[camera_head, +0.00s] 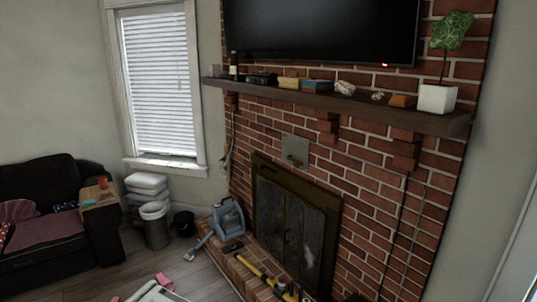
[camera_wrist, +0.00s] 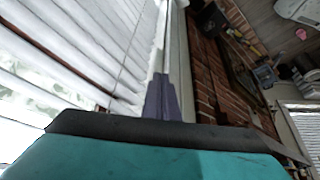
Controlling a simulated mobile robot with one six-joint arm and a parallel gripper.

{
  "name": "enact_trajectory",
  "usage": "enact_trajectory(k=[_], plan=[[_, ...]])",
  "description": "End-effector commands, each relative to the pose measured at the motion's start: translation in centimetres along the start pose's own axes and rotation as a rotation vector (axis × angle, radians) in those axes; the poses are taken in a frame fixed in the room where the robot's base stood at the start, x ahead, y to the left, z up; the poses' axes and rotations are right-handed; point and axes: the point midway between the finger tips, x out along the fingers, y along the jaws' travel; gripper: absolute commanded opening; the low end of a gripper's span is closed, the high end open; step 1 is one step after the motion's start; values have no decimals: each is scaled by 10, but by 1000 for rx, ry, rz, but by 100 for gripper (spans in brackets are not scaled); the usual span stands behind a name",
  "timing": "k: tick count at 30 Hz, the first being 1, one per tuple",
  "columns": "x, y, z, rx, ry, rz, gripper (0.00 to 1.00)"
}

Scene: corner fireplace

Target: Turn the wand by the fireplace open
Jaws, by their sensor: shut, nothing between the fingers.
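In the wrist view a white slatted blind (camera_wrist: 75,50) fills the left side, close to my gripper. A thin line (camera_wrist: 128,55) runs across its slats; I cannot tell whether it is the wand or a cord. My gripper (camera_wrist: 161,78) is shut and empty, with its grey fingers together beside the edge of the blind. No contact with a wand shows. The head view has a closed-looking white blind (camera_head: 158,70) in the window left of the brick fireplace (camera_head: 295,225); no wand stands out clearly there. My gripper does not show in the head view.
A wooden mantel (camera_head: 340,101) with small objects and a potted plant (camera_head: 437,98) juts out below a television (camera_head: 320,30). Bins (camera_head: 155,225) and a sofa (camera_head: 45,245) stand left.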

Motion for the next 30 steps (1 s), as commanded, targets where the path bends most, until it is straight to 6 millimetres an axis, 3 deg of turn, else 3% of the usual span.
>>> enact_trajectory(k=[18, 30], plan=[[-42, 0, -24, 0, 0, 0, 0], [-44, 0, -24, 0, 0, 0, 0]])
